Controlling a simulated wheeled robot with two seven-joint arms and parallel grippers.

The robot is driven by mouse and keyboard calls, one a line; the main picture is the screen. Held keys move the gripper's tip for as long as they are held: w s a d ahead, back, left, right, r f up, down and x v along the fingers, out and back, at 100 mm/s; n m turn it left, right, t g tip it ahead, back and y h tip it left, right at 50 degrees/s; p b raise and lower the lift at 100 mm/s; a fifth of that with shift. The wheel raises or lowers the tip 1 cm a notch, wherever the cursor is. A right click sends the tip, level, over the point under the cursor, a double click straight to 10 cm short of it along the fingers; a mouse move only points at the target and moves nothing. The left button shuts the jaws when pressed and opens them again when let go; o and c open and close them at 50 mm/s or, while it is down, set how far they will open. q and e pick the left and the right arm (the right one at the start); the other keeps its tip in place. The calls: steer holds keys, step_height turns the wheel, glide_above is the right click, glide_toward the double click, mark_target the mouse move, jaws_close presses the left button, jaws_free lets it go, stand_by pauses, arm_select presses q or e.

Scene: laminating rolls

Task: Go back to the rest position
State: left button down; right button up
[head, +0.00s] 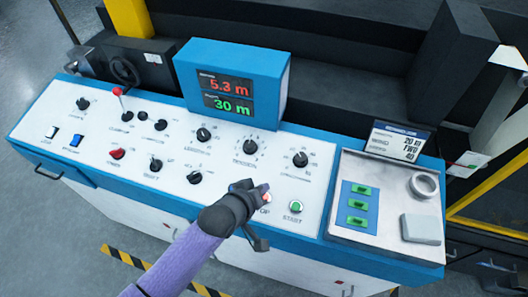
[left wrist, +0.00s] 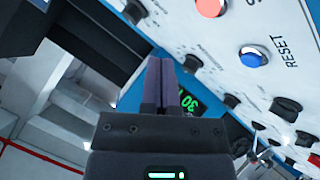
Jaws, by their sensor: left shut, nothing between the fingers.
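My left gripper (head: 256,192) reaches in from the bottom on a purple arm and is over the lower edge of the white control panel (head: 215,175). It covers part of the panel beside the green START button (head: 295,207); whether it touches the panel is unclear. In the left wrist view its two fingers (left wrist: 167,78) are together with nothing between them. My right gripper is out of view.
A blue display box (head: 230,85) reads 5.3 m and 30 m. Knobs and a red-tipped lever (head: 117,92) stand up from the panel. A tray (head: 385,230) at right holds a tape roll (head: 424,185) and a pale block (head: 421,229). Open floor lies at lower left.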

arm_select(q)
steer(key=s+a+r+m+g+y, duration=0.35)
steer(key=s+a+g+y, duration=0.25)
steer(key=s+a, duration=1.05)
steer(key=s+d+f+b, duration=0.15)
steer(key=f+b, duration=0.25)
steer(key=f, duration=0.6)
steer(key=s+a+f+g+b, duration=0.1)
steer(key=s+f+b, duration=0.15)
steer(key=f, duration=0.75)
steer(key=s+d+f+b, duration=0.15)
steer(key=f+b, duration=0.25)
steer(key=f, duration=0.6)
steer(key=s+a+f+g+b, duration=0.1)
steer(key=s+a+f+b, duration=0.2)
steer(key=s+f, duration=0.9)
steer(key=f+b, duration=0.1)
steer(key=b, duration=0.1)
steer(key=shift+f+g+b, duration=0.3)
steer(key=shift+f+b, duration=0.05)
steer(key=shift+b, duration=0.05)
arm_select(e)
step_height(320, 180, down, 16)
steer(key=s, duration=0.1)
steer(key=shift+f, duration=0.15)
